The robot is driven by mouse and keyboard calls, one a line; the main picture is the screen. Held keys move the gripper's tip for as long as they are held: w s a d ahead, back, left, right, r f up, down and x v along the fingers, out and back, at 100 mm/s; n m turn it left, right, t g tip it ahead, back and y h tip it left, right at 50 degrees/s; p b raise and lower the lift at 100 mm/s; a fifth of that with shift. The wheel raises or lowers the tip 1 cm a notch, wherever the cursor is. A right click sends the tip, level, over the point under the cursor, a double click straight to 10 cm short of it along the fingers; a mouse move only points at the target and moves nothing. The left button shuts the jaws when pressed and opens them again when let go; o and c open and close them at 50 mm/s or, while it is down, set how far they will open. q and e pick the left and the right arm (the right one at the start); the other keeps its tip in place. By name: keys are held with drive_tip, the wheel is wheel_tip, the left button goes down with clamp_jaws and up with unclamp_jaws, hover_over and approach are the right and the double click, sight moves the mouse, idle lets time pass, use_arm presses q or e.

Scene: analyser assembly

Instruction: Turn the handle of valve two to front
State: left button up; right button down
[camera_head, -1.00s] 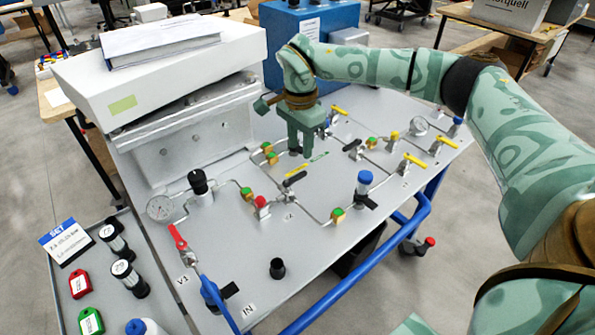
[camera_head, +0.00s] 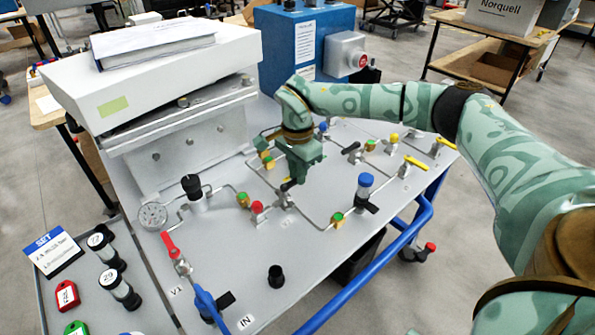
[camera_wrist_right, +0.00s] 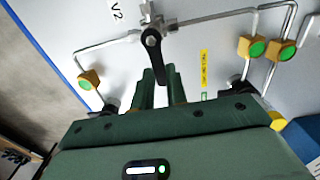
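Valve two (camera_head: 284,201) sits on the grey sloping panel, with a black lever handle (camera_wrist_right: 153,48). The label V2 (camera_wrist_right: 117,10) is beside it in the right wrist view. My right gripper (camera_head: 290,184) is low over the panel at this valve and hides much of the handle in the head view. In the right wrist view its two fingers (camera_wrist_right: 160,75) stand apart, with the handle's free end between their tips. A narrow gap shows between the fingers; whether either touches the handle is unclear. My left gripper is not in view.
Pipes with green-and-yellow fittings (camera_head: 243,200) run around the valve. A red-capped valve (camera_head: 257,210) is to its left and a blue-capped one (camera_head: 364,186) to its right. The red-handled V1 valve (camera_head: 171,246) is nearer. A white housing (camera_head: 160,75) rises behind left.

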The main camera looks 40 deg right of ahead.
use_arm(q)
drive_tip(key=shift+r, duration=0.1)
